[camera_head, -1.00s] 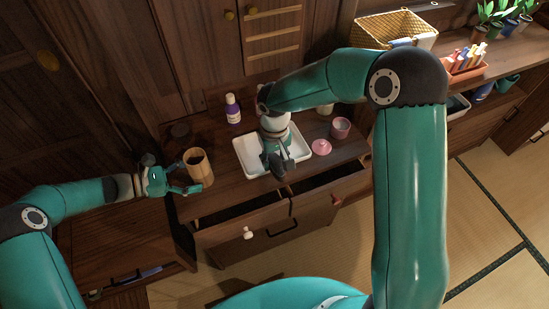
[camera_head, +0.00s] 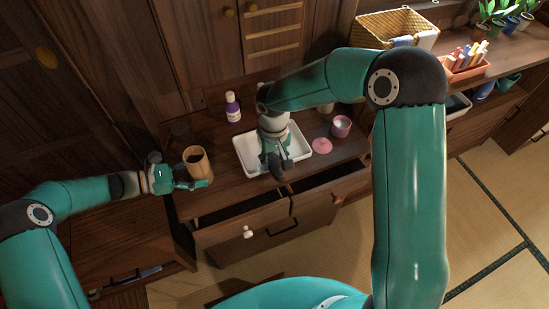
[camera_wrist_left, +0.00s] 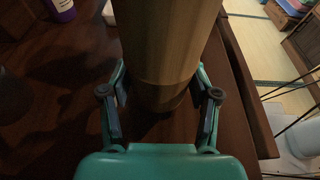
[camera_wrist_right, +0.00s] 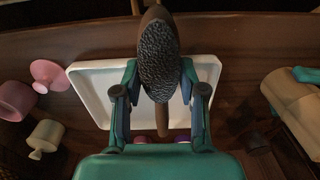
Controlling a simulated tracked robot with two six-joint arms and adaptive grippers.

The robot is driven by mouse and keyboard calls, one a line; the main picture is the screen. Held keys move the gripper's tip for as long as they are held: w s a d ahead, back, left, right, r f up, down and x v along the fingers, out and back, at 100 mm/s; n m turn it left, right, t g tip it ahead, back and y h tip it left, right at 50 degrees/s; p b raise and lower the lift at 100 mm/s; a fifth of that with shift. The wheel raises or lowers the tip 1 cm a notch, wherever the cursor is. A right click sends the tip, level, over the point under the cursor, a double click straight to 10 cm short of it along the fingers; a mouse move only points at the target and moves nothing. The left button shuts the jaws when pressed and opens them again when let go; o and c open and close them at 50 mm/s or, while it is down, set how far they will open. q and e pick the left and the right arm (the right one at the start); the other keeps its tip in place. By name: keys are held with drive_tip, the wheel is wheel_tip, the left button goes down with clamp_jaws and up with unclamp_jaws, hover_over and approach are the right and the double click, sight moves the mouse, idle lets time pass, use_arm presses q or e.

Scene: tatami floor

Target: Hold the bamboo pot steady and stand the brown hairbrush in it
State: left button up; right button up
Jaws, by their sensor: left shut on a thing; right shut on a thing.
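The bamboo pot (camera_head: 199,163) stands upright near the left end of the dresser top. My left gripper (camera_head: 196,183) is shut around its lower part; in the left wrist view the pot (camera_wrist_left: 164,50) fills the space between the two fingers (camera_wrist_left: 160,100). The brown hairbrush (camera_wrist_right: 158,55) is in my right gripper (camera_wrist_right: 160,85), its dark textured face between the fingers in the right wrist view. In the head view my right gripper (camera_head: 275,158) is over the white tray (camera_head: 246,160), and the brush shows only as a dark shape at the fingers.
A purple bottle (camera_head: 233,107) stands behind the tray. A pink lid (camera_head: 322,146) and a pink cup (camera_head: 341,126) are to its right. A dark round object (camera_head: 180,132) is behind the pot. Open drawers (camera_head: 240,212) jut out below the front edge.

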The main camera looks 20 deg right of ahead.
drive_tip(key=s+a+r+m+g+y, duration=0.1)
drive_tip(key=a+r+m+g+y, duration=0.1)
drive_tip(key=a+r+m+y, duration=0.45)
drive_tip(key=a+r+m+g+y, duration=0.15)
drive_tip(key=a+r+m, duration=0.3)
drive_tip(key=a, duration=0.45)
drive_tip(key=w+a+r+m+t+y, duration=0.1)
drive_tip(key=w+r+m+t+y, duration=0.2)
drive_tip(key=r+m+t, duration=0.3)
drive_tip(key=w+a+r+m+t+y, duration=0.1)
drive_tip(key=w+r+m+t+y, duration=0.2)
drive_tip(key=r+m+t, duration=0.3)
drive_tip(key=shift+w+a+r+m+t+y, duration=0.15)
drive_tip(key=shift+r+m+t+y, duration=0.2)
drive_tip(key=shift+y, duration=0.45)
wheel_tip(320, 180, down, 12)
drive_tip(key=shift+r, duration=0.1)
